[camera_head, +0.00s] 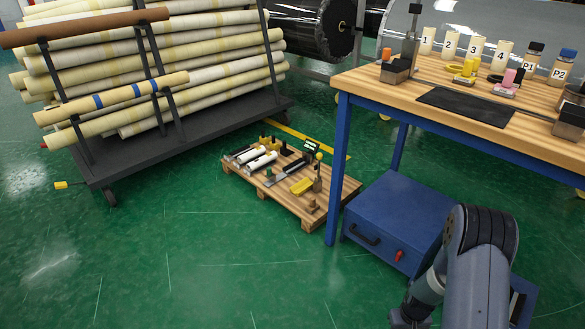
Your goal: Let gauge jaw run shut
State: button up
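I cannot tell for sure which thing is the gauge, and no jaw can be made out at this size. An upright post on a block-shaped base (397,72) stands at the left back of the wooden workbench (545,148). A small stand with a yellow ball on top (318,172) is on the low wooden pallet (250,192). My arm comes in at the bottom right. The dark end of my gripper (408,318) is cut by the bottom edge, low in front of the blue cabinet and away from both stands. Its fingers cannot be made out.
The bench holds numbered cylinders (451,45), a black mat (466,108), bottles (563,66) and small yellow and pink tools. A blue cabinet (395,225) stands under it. A rack of wrapped rolls (160,75) is at left. Green floor (210,255) is clear in front.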

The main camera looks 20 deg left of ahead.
aim_at(269, 174)
jog(key=i+j+u, duration=0.2)
jog(key=i+j, duration=1.15)
jog(key=j, duration=0.15)
jog(key=i+j+u, duration=0.15)
jog(key=i+j, duration=1.15)
jog(key=i, duration=0.2)
